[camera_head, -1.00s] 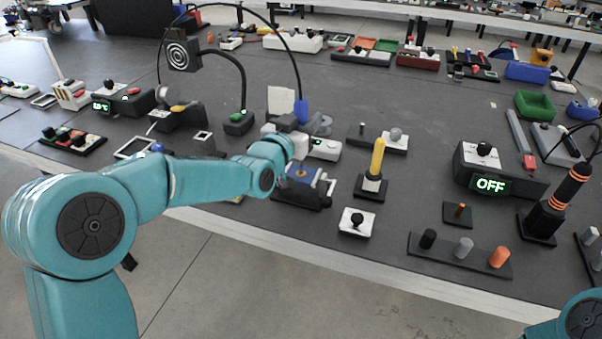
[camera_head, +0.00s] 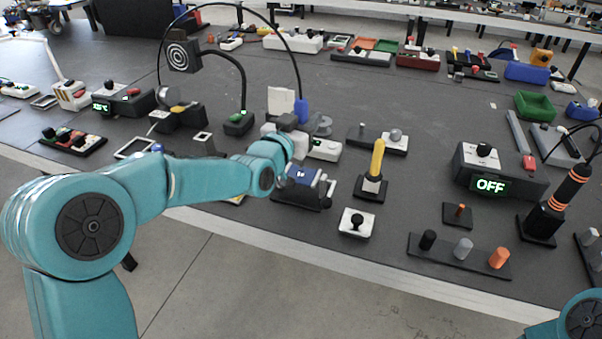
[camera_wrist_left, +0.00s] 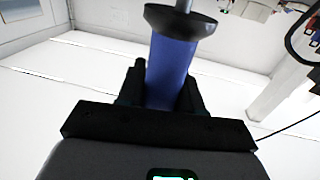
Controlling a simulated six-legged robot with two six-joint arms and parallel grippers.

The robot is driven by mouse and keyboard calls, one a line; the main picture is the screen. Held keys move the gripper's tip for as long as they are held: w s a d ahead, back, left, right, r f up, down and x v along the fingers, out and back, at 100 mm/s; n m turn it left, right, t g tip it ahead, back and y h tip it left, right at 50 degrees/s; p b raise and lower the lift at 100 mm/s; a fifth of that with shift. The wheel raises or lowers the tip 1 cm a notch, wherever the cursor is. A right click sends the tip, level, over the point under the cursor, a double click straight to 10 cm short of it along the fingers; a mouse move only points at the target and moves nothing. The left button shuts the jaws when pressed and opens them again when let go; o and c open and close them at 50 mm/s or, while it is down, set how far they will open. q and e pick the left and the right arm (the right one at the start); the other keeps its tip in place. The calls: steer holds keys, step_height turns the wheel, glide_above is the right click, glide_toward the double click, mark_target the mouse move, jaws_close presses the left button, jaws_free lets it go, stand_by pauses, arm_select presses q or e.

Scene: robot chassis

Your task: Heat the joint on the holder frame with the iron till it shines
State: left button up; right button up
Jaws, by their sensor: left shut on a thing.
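The iron has a blue handle (camera_head: 301,111) in the head view, with a black cable arching from its top. My left gripper (camera_head: 298,124) is shut on it. The left wrist view shows the blue handle (camera_wrist_left: 172,68) upright between the black fingers (camera_wrist_left: 162,88), with a black collar and a metal shaft. The iron's tip is out of that frame, and hidden in the head view. The holder frame (camera_head: 300,198) is black and carries a blue board (camera_head: 306,177), just below my left gripper. A small pale spot shows on the board; whether the tip touches it I cannot tell. My right gripper is out of view.
A black station (camera_head: 128,103) with a green display stands at the left. A yellow-handled tool (camera_head: 377,160) and a white joystick box (camera_head: 357,223) stand right of the frame. A box showing OFF (camera_head: 488,186) is further right.

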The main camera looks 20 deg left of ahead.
arm_select(q)
step_height(320, 180, up, 7)
steer(key=p, duration=0.2)
steer(key=shift+r+p, duration=0.15)
steer(key=shift+p, duration=0.2)
steer(key=shift+s, duration=0.1)
